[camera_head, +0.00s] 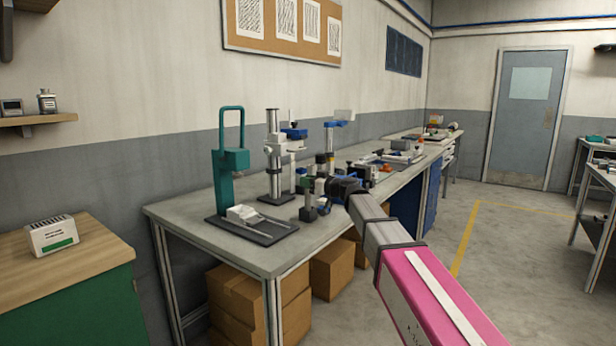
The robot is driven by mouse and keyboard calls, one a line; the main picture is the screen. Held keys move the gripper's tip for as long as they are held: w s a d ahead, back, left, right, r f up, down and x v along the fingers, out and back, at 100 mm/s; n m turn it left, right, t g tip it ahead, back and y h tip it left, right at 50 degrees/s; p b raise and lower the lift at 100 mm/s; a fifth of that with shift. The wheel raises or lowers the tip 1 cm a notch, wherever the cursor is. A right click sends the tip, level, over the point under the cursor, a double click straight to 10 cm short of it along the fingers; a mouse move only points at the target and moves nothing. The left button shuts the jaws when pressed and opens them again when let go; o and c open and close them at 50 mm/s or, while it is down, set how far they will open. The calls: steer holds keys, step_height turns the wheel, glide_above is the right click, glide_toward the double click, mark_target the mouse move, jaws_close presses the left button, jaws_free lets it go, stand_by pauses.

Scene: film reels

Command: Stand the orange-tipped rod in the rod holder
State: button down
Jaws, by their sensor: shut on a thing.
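My arm reaches from the lower right over the long grey workbench (185,222). Its dark and blue end with my gripper (318,186) is small and crowded among the bench equipment. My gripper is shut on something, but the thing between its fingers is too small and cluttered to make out. I cannot pick out the orange-tipped rod or the rod holder with certainty. A small orange-red part (385,168) shows on the bench beyond my wrist, but I cannot tell what it is.
A teal press (229,175) on a dark base and a grey column stand (273,160) stand left of my gripper. Several devices line the bench farther back. Cardboard boxes (236,298) sit underneath. A wooden-topped cabinet (95,255) is at left; floor at right is clear.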

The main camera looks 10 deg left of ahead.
steer(key=shift+f, duration=1.1)
stand_by(1.1)
steer(key=c, duration=1.2)
jaws_free()
steer(key=shift+d, duration=0.1)
steer(key=shift+v, duration=5.4)
steer(key=shift+s, duration=0.1)
